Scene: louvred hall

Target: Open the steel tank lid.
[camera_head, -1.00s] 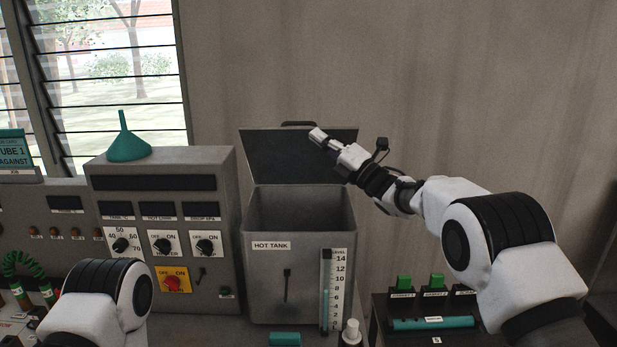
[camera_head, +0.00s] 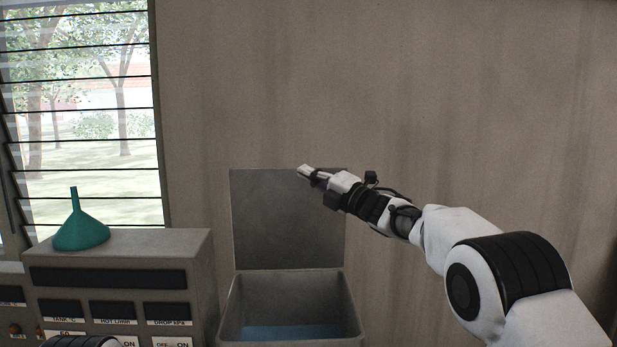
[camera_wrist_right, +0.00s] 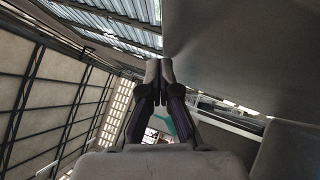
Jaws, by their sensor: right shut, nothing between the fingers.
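The steel tank (camera_head: 290,283) stands at the lower middle of the head view, with bluish liquid (camera_head: 290,332) inside it. Its grey lid (camera_head: 275,225) stands raised and upright at the tank's back edge, so the tank mouth is open. My right gripper (camera_head: 304,171) is shut and empty, in front of the lid's upper part in the head view; I cannot tell whether it touches the lid. In the right wrist view its fingers (camera_wrist_right: 159,75) are together. My left gripper is out of view.
A grey control box (camera_head: 115,270) with dark displays stands left of the tank, with a green funnel (camera_head: 80,232) on top. A louvred window (camera_head: 85,110) is behind it. The wall right of the lid is bare.

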